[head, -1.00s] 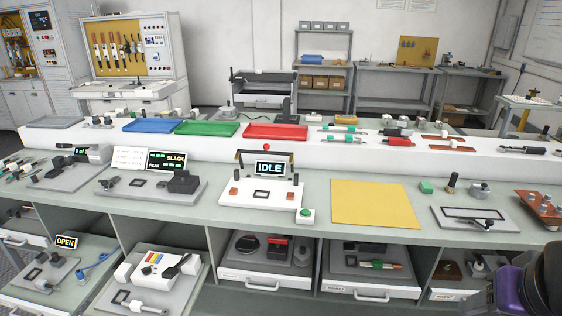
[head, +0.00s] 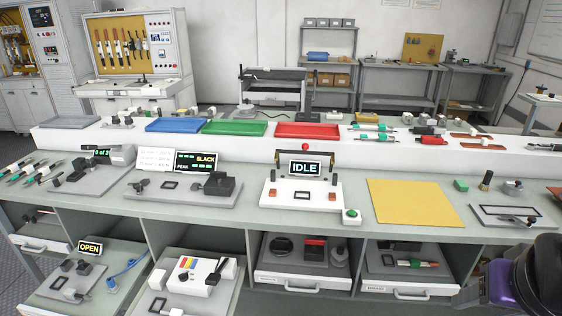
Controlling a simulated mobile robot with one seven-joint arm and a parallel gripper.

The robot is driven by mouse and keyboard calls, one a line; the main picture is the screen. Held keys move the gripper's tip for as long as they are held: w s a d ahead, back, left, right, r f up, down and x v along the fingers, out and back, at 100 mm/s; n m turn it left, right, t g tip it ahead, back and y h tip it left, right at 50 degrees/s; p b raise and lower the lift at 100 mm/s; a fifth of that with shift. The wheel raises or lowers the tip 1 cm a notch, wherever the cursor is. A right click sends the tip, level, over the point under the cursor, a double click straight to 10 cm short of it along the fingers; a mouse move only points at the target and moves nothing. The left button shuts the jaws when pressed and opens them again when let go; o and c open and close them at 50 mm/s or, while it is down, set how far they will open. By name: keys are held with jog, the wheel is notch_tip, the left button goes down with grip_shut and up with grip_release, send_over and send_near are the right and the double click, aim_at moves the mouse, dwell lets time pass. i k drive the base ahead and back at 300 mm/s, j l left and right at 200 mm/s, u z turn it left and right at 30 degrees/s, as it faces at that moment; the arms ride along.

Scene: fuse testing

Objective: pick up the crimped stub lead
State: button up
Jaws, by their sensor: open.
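A short blue lead (head: 124,272) lies on the lower left shelf, beside a grey fixture (head: 68,283) with an "OPEN" display (head: 88,247). It looks like a stub lead, but its crimped ends are too small to make out. No other piece is clearly a crimped lead. A dark and purple part of my arm fills the lower right corner. My gripper's fingers do not show.
The long bench holds an "IDLE" tester (head: 305,168), a yellow mat (head: 412,203) and several fixtures. Blue (head: 177,125), green (head: 235,128) and red (head: 310,130) trays stand on the raised white ledge. Dividers and drawers bound the lower bays.

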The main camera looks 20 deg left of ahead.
aim_at(70, 294)
jog(key=k+j, duration=0.1)
jog(key=j, duration=0.6)
jog(key=k+j, duration=0.1)
jog(key=j, duration=0.55)
jog(key=k+j, duration=0.1)
jog(key=j, duration=0.6)
jog(key=k+j, duration=0.1)
jog(key=j, duration=0.55)
jog(key=k+j, duration=0.1)
jog(key=j, duration=0.6)
